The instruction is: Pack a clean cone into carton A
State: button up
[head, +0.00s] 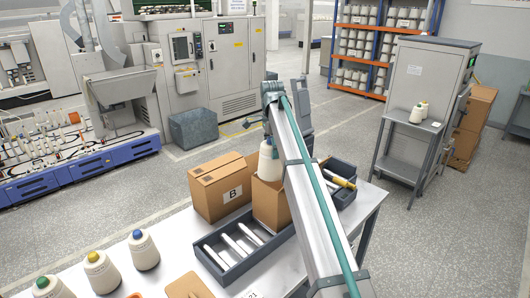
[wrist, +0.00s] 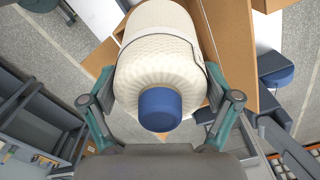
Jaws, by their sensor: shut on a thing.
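My gripper (wrist: 160,82) is shut on a cream cone (wrist: 158,55) with a blue tip (wrist: 160,108); its teal fingers press on both sides. In the head view the held cone (head: 268,163) is upright at the mouth of an open brown carton (head: 268,205). I cannot tell how far its base is inside. My arm hides the carton's right part, and no letter shows on it. In the wrist view, brown cardboard (wrist: 225,50) lies close to the cone's right side. Cones with green (head: 50,287), yellow (head: 101,273) and blue (head: 143,252) tips stand on the table at the left.
A closed carton marked B (head: 222,190) stands just left of the open one. A grey tray (head: 219,264) with white tubes lies in front. Another dark tray (head: 344,197) is at the right, behind my arm. A side stand (head: 402,127) holds two cones.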

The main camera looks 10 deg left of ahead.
jog(key=w+d, duration=0.2)
jog(key=w, duration=0.1)
jog(key=shift+d, duration=0.15)
notch_tip(320, 180, down, 11)
jog(key=b, duration=0.5)
jog(key=shift+s+f, duration=0.15)
notch_tip(320, 180, down, 11)
jog(key=b, duration=0.3)
dwell(0.5)
jog(key=o, duration=1.6)
notch_tip(320, 180, up, 12)
jog(key=shift+r, duration=0.1)
